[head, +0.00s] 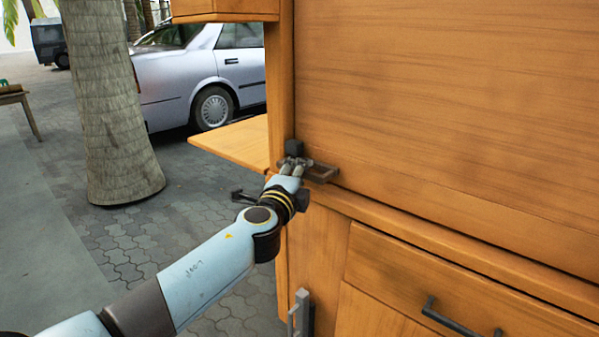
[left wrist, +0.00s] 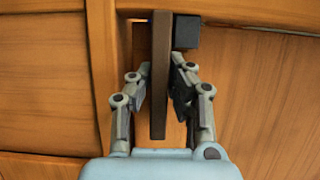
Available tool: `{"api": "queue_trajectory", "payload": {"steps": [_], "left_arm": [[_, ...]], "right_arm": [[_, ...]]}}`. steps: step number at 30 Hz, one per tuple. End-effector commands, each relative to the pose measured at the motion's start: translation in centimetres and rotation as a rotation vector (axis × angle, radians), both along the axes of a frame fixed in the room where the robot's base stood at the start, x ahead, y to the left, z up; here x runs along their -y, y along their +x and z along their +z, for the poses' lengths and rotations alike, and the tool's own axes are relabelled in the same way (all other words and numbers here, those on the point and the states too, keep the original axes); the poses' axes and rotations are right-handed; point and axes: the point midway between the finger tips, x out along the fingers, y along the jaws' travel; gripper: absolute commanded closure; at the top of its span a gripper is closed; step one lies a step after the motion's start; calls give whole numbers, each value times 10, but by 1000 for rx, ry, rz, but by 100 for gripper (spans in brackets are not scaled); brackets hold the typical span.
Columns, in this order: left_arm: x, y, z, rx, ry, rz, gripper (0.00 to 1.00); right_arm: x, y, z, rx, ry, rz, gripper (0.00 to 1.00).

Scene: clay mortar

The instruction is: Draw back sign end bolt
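The sign end bolt appears as a dark brown flat bar (head: 322,173) at the left edge of the big wooden panel, beside a small black block (head: 294,147). In the left wrist view the bar (left wrist: 159,75) runs upright, with the black block (left wrist: 186,31) to its upper right. My left gripper (head: 294,164) is at the bar. In the left wrist view its two fingers (left wrist: 161,80) stand on either side of the bar, with narrow gaps showing, so it looks open around it. The bar's far end is unclear. My right gripper is in neither view.
The large wooden panel (head: 450,110) fills the right, above a ledge and a drawer with a dark handle (head: 455,319). A grey metal fitting (head: 301,314) sits low on the cabinet front. A wooden shelf (head: 235,143) juts out left. A palm trunk (head: 112,100) and car stand beyond.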

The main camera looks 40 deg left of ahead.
Motion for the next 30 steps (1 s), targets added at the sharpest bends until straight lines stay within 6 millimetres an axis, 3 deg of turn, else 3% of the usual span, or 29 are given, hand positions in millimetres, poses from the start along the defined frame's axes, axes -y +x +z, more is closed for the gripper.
{"api": "queue_trajectory", "payload": {"steps": [13,22,30], "left_arm": [[1,-1,-2,-2,-3,0,100],[47,-4,-5,-3,-8,0,100],[53,-5,-4,-6,-5,-2,100]], "right_arm": [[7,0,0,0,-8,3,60],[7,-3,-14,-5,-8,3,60],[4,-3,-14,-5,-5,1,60]]}}
